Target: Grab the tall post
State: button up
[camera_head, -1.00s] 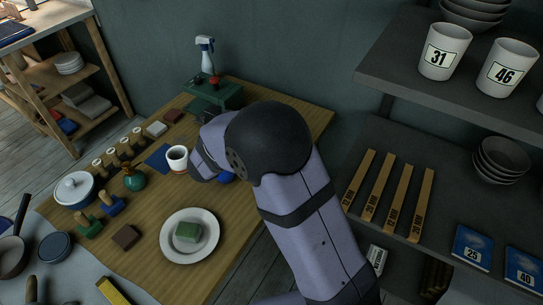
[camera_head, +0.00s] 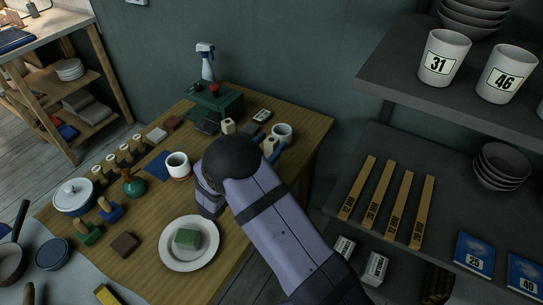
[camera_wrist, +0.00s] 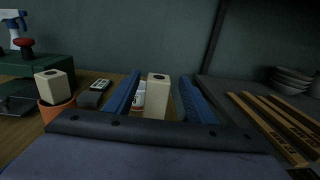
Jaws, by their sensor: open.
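Two cream square-topped posts with a dark hole in the top stand on the wooden table. One post (camera_wrist: 157,98) shows between my gripper's blue fingers in the wrist view; in the head view, this post (camera_head: 270,144) is partly covered by my arm. The other post (camera_wrist: 54,86) stands in a terracotta pot (camera_wrist: 57,111) to the left; its top also shows in the head view (camera_head: 228,126). I cannot tell which is taller. My gripper (camera_wrist: 159,76) is open, with a finger on each side of the first post and gaps to it. Its lower part is hidden.
A white mug (camera_head: 283,131) stands close behind the fingers. A plate with a green block (camera_head: 188,238) is nearer. Dark shelves (camera_head: 440,165) rise at the right.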

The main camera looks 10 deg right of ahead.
aim_at(275, 138)
jog(key=shift+p+x, duration=0.8)
jog(key=shift+x, duration=2.05)
jog(key=shift+w+a, duration=0.1)
grip_shut()
